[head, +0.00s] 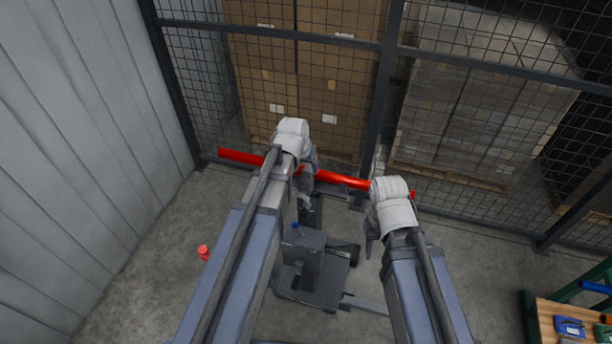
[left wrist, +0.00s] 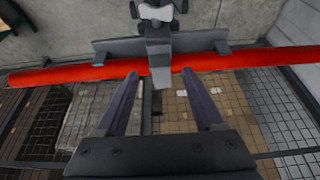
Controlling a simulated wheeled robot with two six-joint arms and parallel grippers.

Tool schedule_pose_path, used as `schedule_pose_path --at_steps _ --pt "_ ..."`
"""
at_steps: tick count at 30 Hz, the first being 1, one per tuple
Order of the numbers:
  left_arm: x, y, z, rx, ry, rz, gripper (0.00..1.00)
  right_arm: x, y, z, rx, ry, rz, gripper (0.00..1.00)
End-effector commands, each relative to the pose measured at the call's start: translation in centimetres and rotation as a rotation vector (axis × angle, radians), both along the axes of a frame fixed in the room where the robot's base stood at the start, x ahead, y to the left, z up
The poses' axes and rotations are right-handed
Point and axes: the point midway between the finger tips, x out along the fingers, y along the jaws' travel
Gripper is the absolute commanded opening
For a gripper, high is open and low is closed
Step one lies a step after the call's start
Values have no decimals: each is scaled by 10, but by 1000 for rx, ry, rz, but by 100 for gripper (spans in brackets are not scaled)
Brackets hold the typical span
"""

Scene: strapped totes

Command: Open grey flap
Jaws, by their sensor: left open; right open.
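I cannot make out a grey flap or a strapped tote in either view. My left gripper (head: 308,190) is open and empty in the middle of the head view, in front of the red bar. In the left wrist view its two fingers (left wrist: 160,75) are spread, with nothing clearly held between them. My right gripper (head: 371,235) is open and points down, lower and to the right. The wrist view also shows a grey bracket-like part (left wrist: 115,46) beside the red bar; what it belongs to is unclear.
A long red bar (head: 343,180) runs in front of a mesh fence (head: 390,60). Stacked cartons (head: 335,70) and a pallet load (head: 470,100) stand behind it. A small red object (head: 203,252) is on the floor. A workbench (head: 550,318) is lower right. Floor (head: 460,280) is clear between.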

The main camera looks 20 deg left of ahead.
Motion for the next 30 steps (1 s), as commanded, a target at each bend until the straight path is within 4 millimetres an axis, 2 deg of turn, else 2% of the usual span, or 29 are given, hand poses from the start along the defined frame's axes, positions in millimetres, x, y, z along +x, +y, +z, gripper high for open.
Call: schedule_pose_path --at_steps 1,6,18,30 --pt "4 0 -14 0 0 0 70 0 0 -14 -1 0 4 50" --pt "12 0 -32 0 0 0 70 0 0 -32 -1 0 13 50" --pt "15 -1 -36 0 0 0 70 0 0 -36 -1 0 18 50" --pt "15 -1 -36 0 0 0 26 0 0 -36 -1 0 18 50"
